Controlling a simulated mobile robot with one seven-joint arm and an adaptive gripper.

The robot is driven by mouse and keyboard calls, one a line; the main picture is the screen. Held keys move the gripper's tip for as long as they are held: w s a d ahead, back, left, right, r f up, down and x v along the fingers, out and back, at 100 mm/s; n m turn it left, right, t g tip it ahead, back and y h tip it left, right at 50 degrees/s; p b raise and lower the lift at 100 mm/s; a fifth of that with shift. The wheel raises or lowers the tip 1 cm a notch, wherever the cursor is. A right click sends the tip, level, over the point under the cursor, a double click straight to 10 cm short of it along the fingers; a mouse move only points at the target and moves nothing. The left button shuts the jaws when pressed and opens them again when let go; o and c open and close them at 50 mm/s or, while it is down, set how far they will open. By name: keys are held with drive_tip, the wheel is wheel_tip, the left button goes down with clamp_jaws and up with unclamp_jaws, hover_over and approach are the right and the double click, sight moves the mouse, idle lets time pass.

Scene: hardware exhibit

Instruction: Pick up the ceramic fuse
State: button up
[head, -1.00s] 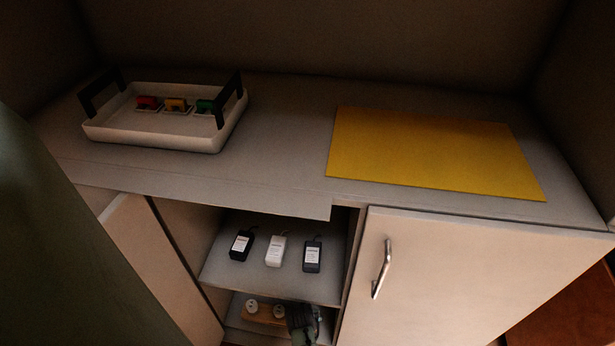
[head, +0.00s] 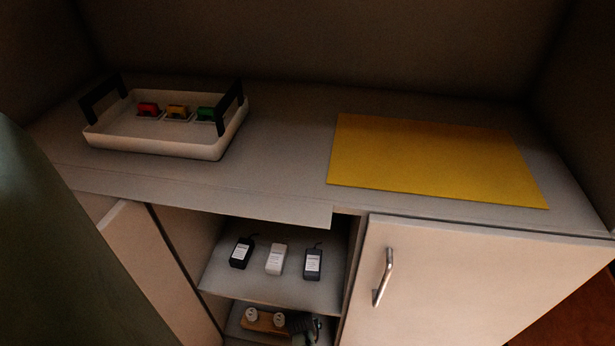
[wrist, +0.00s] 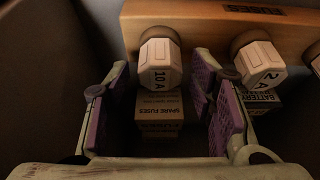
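Several white ceramic fuses sit in a wooden rail (wrist: 200,25) marked "FUSES" in the wrist view. One fuse marked "10 A" (wrist: 160,65) is at the middle, and one marked "2 A" (wrist: 260,63) is to its right. A third is cut off at the right edge. My gripper (wrist: 160,88) is open, its purple-padded fingers on either side of the 10 A fuse, with gaps to it. In the head view two fuses, left (head: 252,315) and right (head: 279,319), show on the lower shelf. My gripper (head: 304,325) is partly hidden at their right.
Boxes marked "SPARE FUSES" (wrist: 159,112) and "BATTERY" (wrist: 262,99) stand below the rail. Above is a shelf (head: 270,290) with black, white and grey adapters. A closed door (head: 450,285) is to the right. The counter carries a white tray (head: 150,143) and yellow mat (head: 430,160).

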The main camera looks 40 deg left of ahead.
drive_tip(key=c, duration=1)
drive_tip(key=shift+o, duration=0.2)
drive_tip(key=shift+r, duration=0.1)
